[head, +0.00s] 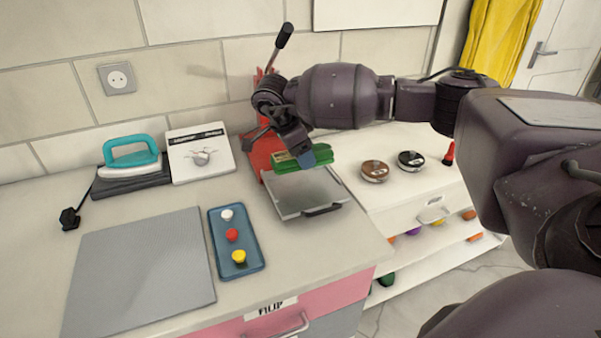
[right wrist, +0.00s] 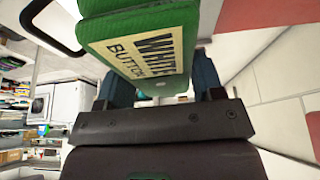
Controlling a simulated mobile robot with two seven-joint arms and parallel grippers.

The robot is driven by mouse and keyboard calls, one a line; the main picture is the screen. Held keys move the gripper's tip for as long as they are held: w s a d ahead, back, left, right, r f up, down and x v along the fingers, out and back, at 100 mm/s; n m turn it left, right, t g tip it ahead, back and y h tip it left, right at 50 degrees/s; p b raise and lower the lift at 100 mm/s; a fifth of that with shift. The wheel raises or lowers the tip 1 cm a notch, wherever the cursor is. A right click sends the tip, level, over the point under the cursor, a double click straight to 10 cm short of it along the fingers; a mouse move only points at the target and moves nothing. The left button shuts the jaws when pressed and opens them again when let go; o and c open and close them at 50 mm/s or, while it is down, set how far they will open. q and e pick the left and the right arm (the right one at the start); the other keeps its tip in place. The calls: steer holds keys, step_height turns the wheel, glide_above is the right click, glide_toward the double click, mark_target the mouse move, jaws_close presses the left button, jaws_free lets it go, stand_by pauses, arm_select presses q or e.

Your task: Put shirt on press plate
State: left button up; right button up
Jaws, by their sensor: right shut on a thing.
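A green folded shirt (head: 318,167) with a pale label is over the back part of the grey press plate (head: 307,200) in the head view. In the right wrist view the shirt (right wrist: 120,15) shows its label, reading "WHITE" and "BUTTON". My right gripper (head: 308,155) is shut on the shirt and reaches down from above. I cannot tell whether the shirt touches the plate. The plate has a dark front handle and sits before a red press body (head: 262,152), which my arm partly hides. My left gripper is not in view.
A blue tray (head: 246,264) with white, red and yellow buttons lies left of the press. A grey mat (head: 140,275), a teal iron (head: 132,155) and a white box (head: 201,165) are further left. Two round tins (head: 374,171) (head: 411,159) stand to the right.

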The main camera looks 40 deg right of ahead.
mark_target(301, 182)
step_height(301, 182, down, 6)
steer(key=shift+r+b, duration=0.1)
steer(key=shift+b, duration=0.2)
steer(key=o, duration=1)
steer(key=shift+c, duration=0.2)
steer(key=v, duration=1.2)
steer(key=shift+a+p, duration=0.1)
steer(key=shift+p, duration=0.25)
